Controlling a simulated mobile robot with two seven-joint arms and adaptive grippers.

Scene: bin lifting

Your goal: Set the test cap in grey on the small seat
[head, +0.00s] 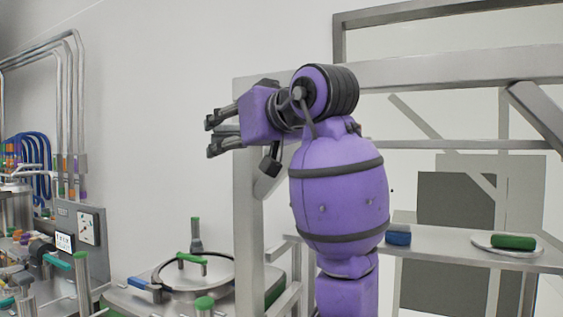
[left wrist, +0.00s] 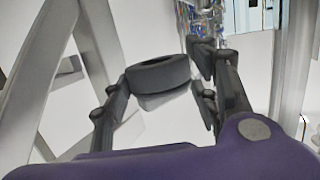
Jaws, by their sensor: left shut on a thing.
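My left gripper (head: 212,134) is raised in the middle of the head view, its fingers pointing left. In the left wrist view the dark grey round cap (left wrist: 158,72), with a paler part below it, sits between the fingers of the gripper (left wrist: 163,85), which is shut on it. The cap cannot be made out in the head view. I cannot tell which thing is the small seat. My right gripper is not in view.
A metal shelf (head: 448,247) at right bears a blue piece (head: 398,238) and a green piece (head: 513,242) on a pale round plate. A round lid with a green handle (head: 192,258) is at lower left. A metal frame post (head: 248,210) stands close to my gripper.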

